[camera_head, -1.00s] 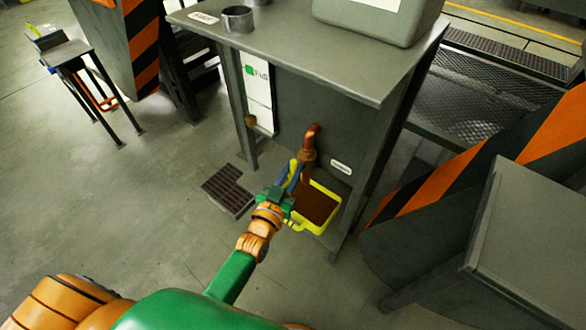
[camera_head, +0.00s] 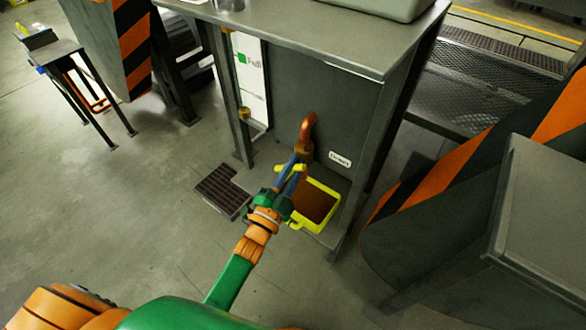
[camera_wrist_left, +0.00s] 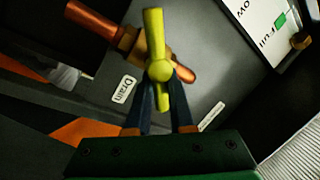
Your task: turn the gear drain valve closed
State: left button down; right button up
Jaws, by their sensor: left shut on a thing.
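The drain valve's yellow handle (camera_head: 290,168) sits below a copper pipe (camera_head: 308,128) on the front of a grey cabinet. In the left wrist view the handle (camera_wrist_left: 153,32) stands nearly upright across the copper pipe, with a round hub in its middle. My left gripper (camera_head: 293,170) is shut on the handle, with its blue fingers on either side of the lower arm. The gripper hides part of the valve. A label reading "Drain" (camera_wrist_left: 125,89) is beside the pipe. My right gripper is not in view.
The cabinet's legs and striped orange-black machines (camera_head: 420,190) bound the space.

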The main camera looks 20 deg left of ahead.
pick_arm(q)
jog(key=shift+f+m+h+b, duration=0.35)
jog(key=shift+m+b, duration=0.1)
jog(key=shift+m, duration=0.75)
jog(key=shift+s+d+f+m+h+b, duration=0.1)
jog(key=shift+m+h+b, duration=0.15)
jog(key=shift+m, duration=0.3)
jog(key=shift+f+m+h+b, duration=0.1)
jog(key=shift+m+b, duration=0.1)
jog(key=shift+m, duration=0.35)
jog(key=m+h+b, duration=0.1)
jog(key=m, duration=0.2)
jog(key=shift+d+f, duration=0.1)
jog(key=shift+m+h+b, duration=0.4)
jog(key=shift+m+h, duration=0.2)
jog(key=shift+m, duration=0.4)
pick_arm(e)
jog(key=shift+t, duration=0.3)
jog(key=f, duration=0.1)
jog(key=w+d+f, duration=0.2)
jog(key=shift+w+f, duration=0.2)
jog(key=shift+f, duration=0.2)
pick_arm(q)
jog(key=shift+m, duration=0.3)
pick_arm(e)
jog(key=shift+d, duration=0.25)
pick_arm(q)
jog(key=c, duration=0.8)
grip_release()
